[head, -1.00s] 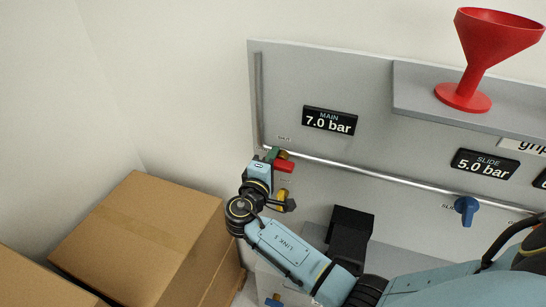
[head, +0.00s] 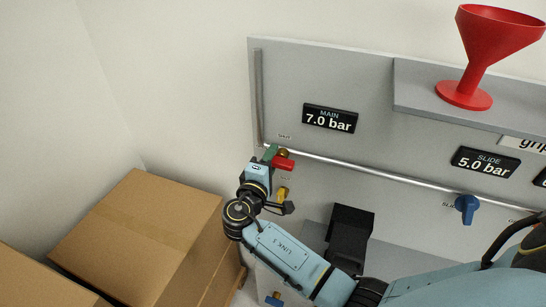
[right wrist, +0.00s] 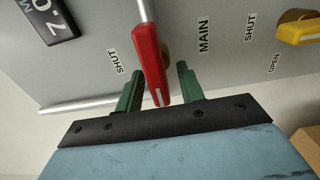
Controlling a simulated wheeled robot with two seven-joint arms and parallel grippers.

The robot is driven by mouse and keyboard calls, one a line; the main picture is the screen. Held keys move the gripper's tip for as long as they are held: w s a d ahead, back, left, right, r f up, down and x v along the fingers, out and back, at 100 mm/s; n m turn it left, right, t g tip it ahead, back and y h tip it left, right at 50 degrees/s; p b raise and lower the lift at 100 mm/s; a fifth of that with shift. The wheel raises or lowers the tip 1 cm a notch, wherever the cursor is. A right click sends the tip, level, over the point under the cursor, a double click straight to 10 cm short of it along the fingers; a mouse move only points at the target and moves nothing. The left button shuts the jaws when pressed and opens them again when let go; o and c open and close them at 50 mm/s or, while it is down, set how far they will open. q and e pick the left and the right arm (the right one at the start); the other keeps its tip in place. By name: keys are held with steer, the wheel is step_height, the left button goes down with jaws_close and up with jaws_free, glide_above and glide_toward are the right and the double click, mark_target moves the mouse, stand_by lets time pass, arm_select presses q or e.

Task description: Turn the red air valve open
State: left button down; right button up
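The red air valve (head: 284,164) is a lever on the grey panel, at the left end of the metal pipe. In the right wrist view its red handle (right wrist: 151,62) points toward my gripper, near labels reading MAIN and SHUT. My right gripper (right wrist: 160,88) is open, with its two green fingers on either side of the handle's end. Narrow gaps show between handle and fingers, so it does not look clamped. In the head view the right gripper (head: 271,153) is at the valve and partly covers it. My left gripper is out of view.
A yellow valve (right wrist: 298,32) sits close by, with SHUT and OPEN labels. The MAIN display (head: 330,119) reads 7.0 bar. A blue valve (head: 466,209) is farther right. A red funnel (head: 470,90) stands on a ledge. Cardboard boxes (head: 140,235) fill the lower left.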

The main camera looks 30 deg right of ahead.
steer(key=b+v, duration=0.1)
steer(key=v, duration=1.1)
